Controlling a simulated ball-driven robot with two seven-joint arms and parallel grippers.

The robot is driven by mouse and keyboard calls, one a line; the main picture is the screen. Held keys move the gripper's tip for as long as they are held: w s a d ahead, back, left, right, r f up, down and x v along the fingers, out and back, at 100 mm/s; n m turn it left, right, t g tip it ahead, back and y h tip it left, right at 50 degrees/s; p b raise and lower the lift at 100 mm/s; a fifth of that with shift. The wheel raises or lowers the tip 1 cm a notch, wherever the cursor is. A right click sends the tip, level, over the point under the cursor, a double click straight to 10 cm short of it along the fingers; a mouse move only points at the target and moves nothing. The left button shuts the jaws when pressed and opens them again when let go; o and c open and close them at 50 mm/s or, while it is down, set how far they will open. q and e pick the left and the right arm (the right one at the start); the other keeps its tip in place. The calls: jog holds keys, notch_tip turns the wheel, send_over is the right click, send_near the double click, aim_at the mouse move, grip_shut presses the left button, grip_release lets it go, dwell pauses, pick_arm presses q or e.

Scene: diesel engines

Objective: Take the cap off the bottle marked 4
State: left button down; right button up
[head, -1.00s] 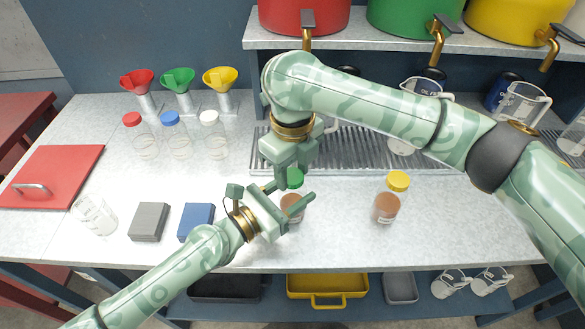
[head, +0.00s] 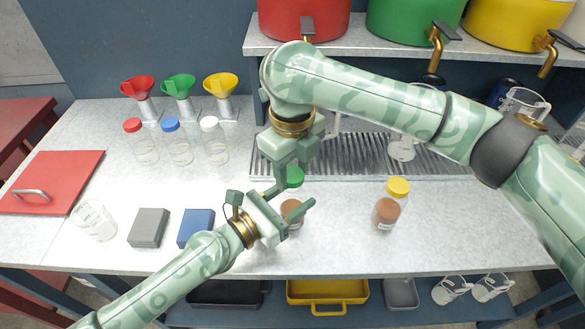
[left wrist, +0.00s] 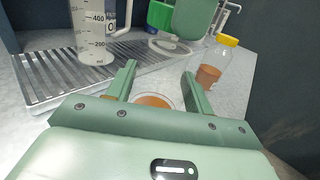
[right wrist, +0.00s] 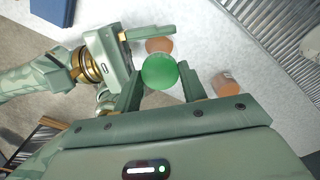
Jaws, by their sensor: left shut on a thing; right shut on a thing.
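A clear bottle with brown contents (head: 291,211) and a green cap (head: 295,177) stands at the front middle of the table. Its number cannot be read. My left gripper (head: 292,200) is shut on the bottle's body from the left. The left wrist view shows brown contents (left wrist: 153,101) between its fingers. My right gripper (right wrist: 160,82) is shut on the green cap from above; the cap (right wrist: 159,70) sits between its fingers in the right wrist view. The arms partly hide the bottle. I cannot tell whether cap and neck are apart.
A similar bottle with a yellow cap (head: 386,214) stands to the right. Blue (head: 196,227) and grey (head: 149,227) blocks lie left. Clear bottles (head: 180,150) and funnels (head: 178,84) stand farther back. A drain grate (head: 360,155) lies behind; table between the two brown bottles is clear.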

aim_at(292, 175)
jog(key=shift+r, duration=0.1)
jog(key=shift+r, duration=1.95)
pick_arm(q)
jog(key=c, duration=0.5)
grip_release()
